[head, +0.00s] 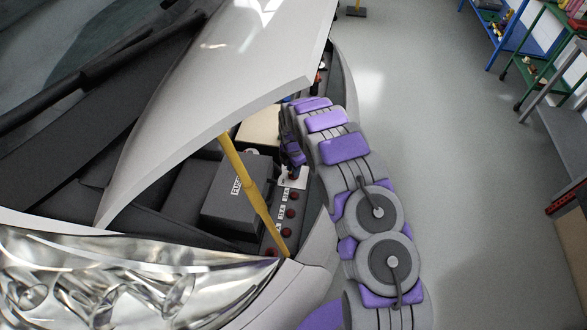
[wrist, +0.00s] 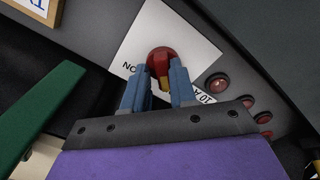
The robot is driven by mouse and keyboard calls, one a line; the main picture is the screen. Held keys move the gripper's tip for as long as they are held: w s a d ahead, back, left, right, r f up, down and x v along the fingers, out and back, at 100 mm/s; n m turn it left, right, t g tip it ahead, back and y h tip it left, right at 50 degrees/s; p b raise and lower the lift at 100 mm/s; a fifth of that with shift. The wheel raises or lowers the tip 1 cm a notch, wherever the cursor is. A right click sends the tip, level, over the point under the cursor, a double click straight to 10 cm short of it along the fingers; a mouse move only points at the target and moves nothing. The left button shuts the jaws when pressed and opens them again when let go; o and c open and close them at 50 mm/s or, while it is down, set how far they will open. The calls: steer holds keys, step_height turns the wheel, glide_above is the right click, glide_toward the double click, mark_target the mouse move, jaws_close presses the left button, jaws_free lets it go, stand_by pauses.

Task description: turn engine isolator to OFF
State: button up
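The engine isolator (wrist: 161,58) is a red knob with a yellow end, set on a white label plate (wrist: 190,40) in the wrist view. "ON" is printed upside down to the left of the knob; other lettering is partly hidden by my right finger. My gripper (wrist: 159,72) has its two blue-grey fingers apart, one on each side of the knob's yellow end, with dark gaps visible between them. I cannot tell whether either finger touches it.
Several red buttons (wrist: 217,83) line the panel beside the plate. A yellow prop (head: 247,185) holds up the bonnet (head: 235,65) close to my arm. A dark fuse box (head: 238,195) sits left of the panel. A green part (wrist: 40,118) stands at left in the wrist view.

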steer(key=shift+o, duration=1.3)
steer(key=shift+s, duration=0.1)
step_height(320, 180, up, 17)
steer(key=shift+a+r, duration=0.15)
